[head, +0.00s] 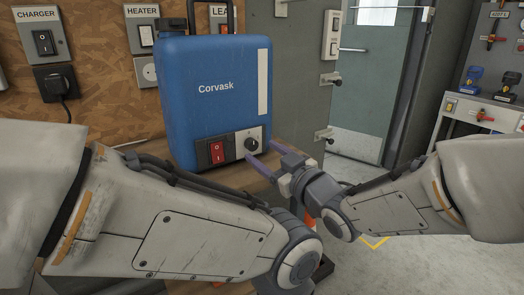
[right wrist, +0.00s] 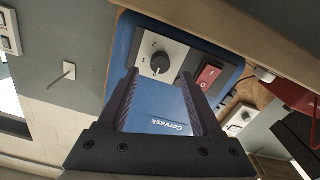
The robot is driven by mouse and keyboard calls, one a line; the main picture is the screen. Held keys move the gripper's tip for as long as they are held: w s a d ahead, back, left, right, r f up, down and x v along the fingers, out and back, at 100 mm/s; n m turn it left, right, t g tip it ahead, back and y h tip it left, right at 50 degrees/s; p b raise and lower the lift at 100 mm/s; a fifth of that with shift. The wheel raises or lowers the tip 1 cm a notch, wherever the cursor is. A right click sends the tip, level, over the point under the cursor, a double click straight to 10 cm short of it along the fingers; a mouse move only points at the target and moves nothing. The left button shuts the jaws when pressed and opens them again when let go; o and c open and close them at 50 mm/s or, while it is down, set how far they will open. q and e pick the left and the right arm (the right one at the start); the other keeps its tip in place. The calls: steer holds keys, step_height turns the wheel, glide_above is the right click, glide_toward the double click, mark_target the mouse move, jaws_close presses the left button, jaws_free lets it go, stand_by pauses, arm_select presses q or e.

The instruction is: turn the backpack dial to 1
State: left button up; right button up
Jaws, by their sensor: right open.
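The blue backpack (head: 215,100) marked "Corvask" stands upright on a wooden surface. Its black round dial (head: 251,143) is on a pale plate low on the front, right of a red rocker switch (head: 216,152). The dial also shows in the right wrist view (right wrist: 160,63), with small marks around it; I cannot read its setting. My right gripper (head: 261,151) is open in front of the dial. In the wrist view its fingertips (right wrist: 159,73) lie either side of the dial, with nothing visibly held; I cannot tell whether they touch it. My left gripper is not visible.
The wooden surface (head: 235,178) runs under the backpack. Charger (head: 44,42) and heater (head: 146,36) switches sit on the wall behind. A grey cabinet with knobs (head: 334,80) stands right of the backpack. A bench with blue tools (head: 470,80) is at far right. Floor is open between.

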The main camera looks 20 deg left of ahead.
mark_target(253, 145)
steer(key=shift+x, duration=1.8)
jaws_close()
